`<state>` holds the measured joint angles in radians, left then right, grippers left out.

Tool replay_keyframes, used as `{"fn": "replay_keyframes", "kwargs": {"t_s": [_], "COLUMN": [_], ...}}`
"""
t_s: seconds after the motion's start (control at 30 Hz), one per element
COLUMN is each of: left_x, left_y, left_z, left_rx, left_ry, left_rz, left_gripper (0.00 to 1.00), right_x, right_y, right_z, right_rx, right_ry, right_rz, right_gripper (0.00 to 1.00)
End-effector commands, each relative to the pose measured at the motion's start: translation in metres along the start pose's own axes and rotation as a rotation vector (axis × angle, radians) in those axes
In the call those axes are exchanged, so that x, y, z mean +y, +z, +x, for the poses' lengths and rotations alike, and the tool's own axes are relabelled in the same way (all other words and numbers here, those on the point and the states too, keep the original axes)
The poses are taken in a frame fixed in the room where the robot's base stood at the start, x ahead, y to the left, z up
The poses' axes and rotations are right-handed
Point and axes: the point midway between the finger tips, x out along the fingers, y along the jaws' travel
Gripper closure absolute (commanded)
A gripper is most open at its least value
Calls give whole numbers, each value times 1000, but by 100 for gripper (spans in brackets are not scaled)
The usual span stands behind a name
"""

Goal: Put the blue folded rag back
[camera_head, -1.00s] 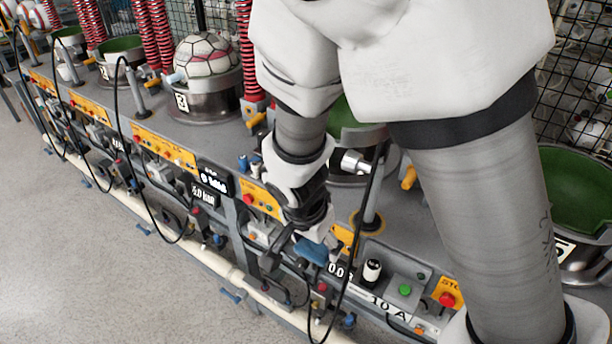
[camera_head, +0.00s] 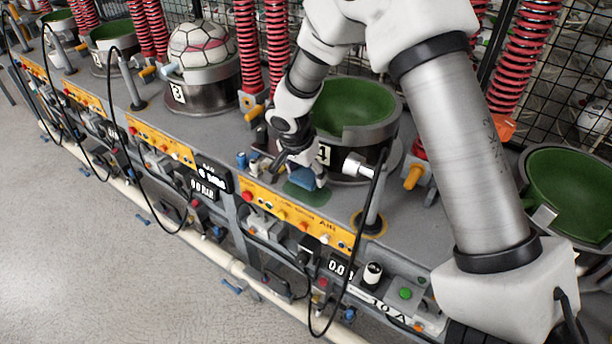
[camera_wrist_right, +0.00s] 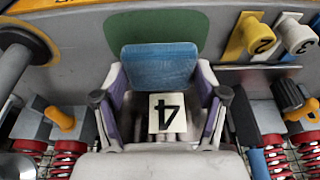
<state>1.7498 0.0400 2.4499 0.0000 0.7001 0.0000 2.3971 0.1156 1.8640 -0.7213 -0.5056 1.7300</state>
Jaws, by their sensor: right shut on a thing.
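The blue folded rag (camera_head: 304,177) is held in my right gripper (camera_head: 298,168), in front of the press pot marked 4. In the right wrist view the rag (camera_wrist_right: 158,66) spans between the two fingers of the gripper (camera_wrist_right: 160,95), which are shut on it. A dark green patch (camera_head: 307,194) lies on the grey bench top below and around the rag. The same green patch (camera_wrist_right: 157,32) shows behind the rag in the wrist view. I cannot tell whether the rag touches it. My left gripper is not in view.
The pot with green lining (camera_head: 352,108) stands just behind the rag. A yellow control panel (camera_head: 292,214) runs along the bench's front edge. A post (camera_head: 373,205) with a black hose stands to the right. A ball (camera_head: 202,50) sits in pot 3.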

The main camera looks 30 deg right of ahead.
Motion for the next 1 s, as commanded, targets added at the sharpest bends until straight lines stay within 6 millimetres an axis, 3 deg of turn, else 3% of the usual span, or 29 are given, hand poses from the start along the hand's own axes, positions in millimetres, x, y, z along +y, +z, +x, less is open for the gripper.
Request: {"fn": "replay_keyframes", "kwargs": {"t_s": [0.17,0.57,0.6,0.63,0.67,1.0], "left_x": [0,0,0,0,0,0], "left_y": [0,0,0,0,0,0], "left_z": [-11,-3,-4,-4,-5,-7], "left_rx": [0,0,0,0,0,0], "left_ry": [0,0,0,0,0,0], "left_rz": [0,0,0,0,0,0], "left_gripper": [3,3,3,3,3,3], "right_x": [3,3,3,3,3,3], "right_y": [10,12,12,12,12,11], "right_z": [27,34,33,32,32,30], "right_rx": [-3,-2,-2,-3,-3,-3], "right_ry": [8,5,5,5,5,5], "right_rz": [-4,-3,-3,-3,-3,-3], "right_gripper": [66,66,18,7,3,3]}}
